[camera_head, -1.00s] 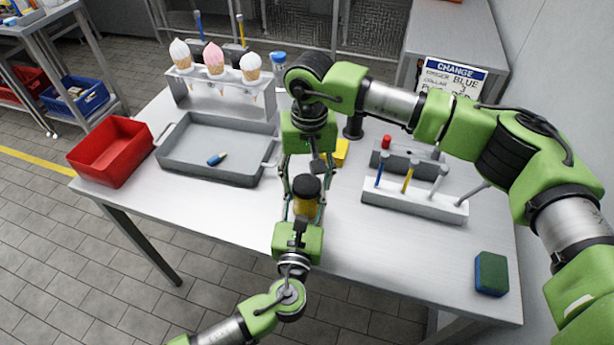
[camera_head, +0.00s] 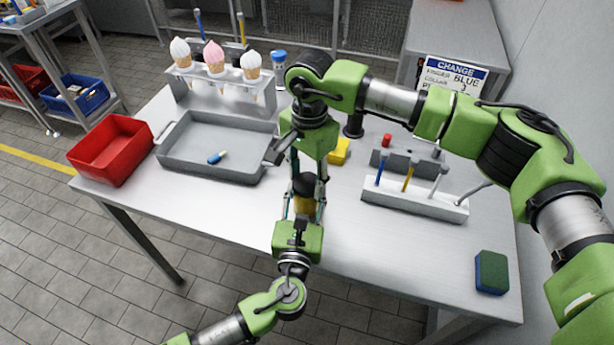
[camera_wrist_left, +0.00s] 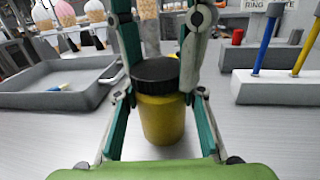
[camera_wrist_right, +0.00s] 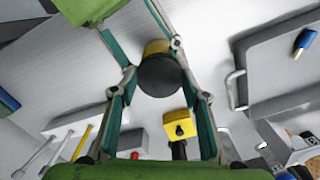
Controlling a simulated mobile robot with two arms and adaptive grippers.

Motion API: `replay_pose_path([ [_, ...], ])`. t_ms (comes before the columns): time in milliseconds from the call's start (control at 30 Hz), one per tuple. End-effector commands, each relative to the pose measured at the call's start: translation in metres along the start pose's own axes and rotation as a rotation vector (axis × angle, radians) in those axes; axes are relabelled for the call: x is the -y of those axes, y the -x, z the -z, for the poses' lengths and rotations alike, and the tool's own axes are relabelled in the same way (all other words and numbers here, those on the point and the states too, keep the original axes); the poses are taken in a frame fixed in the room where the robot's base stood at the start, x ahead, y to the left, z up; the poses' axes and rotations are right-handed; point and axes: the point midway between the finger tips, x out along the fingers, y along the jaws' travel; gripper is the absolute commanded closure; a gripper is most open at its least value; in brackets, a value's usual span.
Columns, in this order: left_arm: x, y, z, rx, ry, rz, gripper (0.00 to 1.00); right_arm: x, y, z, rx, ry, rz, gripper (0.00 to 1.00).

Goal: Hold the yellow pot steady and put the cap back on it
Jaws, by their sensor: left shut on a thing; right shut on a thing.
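The yellow pot (camera_wrist_left: 165,120) stands upright between the fingers of my left gripper (camera_head: 303,207), which is shut on it. Whether its base touches the table I cannot tell. The black cap (camera_wrist_left: 155,71) sits over the pot's mouth with no clear gap in the left wrist view; whether it is fully seated I cannot tell. My right gripper (camera_head: 308,184) comes down from above and is shut on the cap. In the right wrist view the cap (camera_wrist_right: 160,77) hides most of the pot (camera_wrist_right: 158,47). In the head view the fingers partly cover both.
A grey tray (camera_head: 178,165) with a blue marker-like piece lies left of the pot, and a red bin (camera_head: 112,150) further left. A yellow block (camera_head: 339,151) stands behind. A white rack (camera_head: 415,203) with rods and a sponge (camera_head: 491,272) are at right. The front table is clear.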

Motion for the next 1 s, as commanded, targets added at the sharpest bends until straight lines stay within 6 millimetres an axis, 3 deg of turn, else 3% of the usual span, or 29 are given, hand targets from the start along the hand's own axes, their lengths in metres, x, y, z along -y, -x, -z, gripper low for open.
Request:
replay_pose_path([
  [300, -0.001, 0.0, 0.002, -0.004, -0.001, -0.002, 1.0, 0.0, 0.0, 0.0, 0.0, -0.018, -0.001, 0.84],
  [333, -0.001, 0.0, 0.002, -0.004, -0.001, -0.002, 1.0, 0.0, 0.0, 0.0, 0.0, -0.018, -0.001, 0.5],
  [367, -0.001, 0.0, 0.002, -0.004, -0.001, -0.002, 1.0, 0.0, 0.0, 0.0, 0.0, -0.018, -0.001, 0.42],
  [767, -0.001, 0.0, 0.002, -0.004, -0.002, -0.001, 1.0, 0.0, 0.003, 0.0, 0.0, -0.015, 0.0, 0.41],
  [1000, -0.001, 0.0, 0.002, -0.003, -0.002, -0.001, 1.0, 0.001, 0.03, 0.001, -0.002, -0.014, 0.002, 0.41],
])
